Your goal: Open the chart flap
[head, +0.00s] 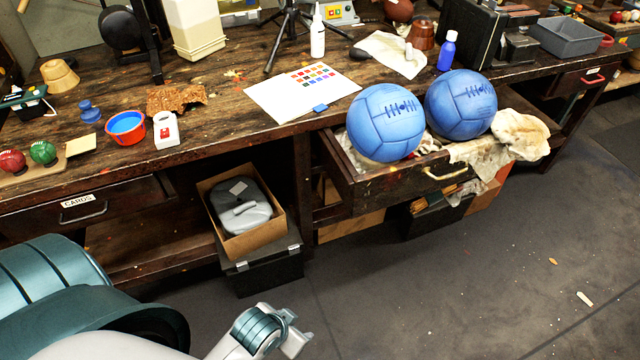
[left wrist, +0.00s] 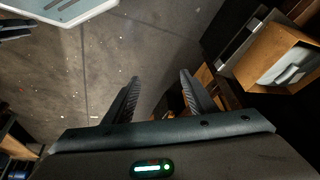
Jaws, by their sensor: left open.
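The chart (head: 303,92) is a white sheet with rows of coloured squares. It lies flat on the wooden workbench (head: 232,92) in the head view, with a small blue tab (head: 320,107) at its front edge. My left gripper (head: 296,332) is low at the bottom of the head view, over the floor and well apart from the chart. In the left wrist view its two dark fingers (left wrist: 158,90) are spread with nothing between them. The chart does not show in that view.
Two blue balls (head: 386,122) (head: 461,104) sit on an open drawer (head: 390,185) jutting out right of the chart. A red-rimmed cup (head: 126,138) and a white bottle (head: 317,35) stand on the bench. A cardboard box (head: 242,245) sits below. The floor (head: 450,290) in front is mostly clear.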

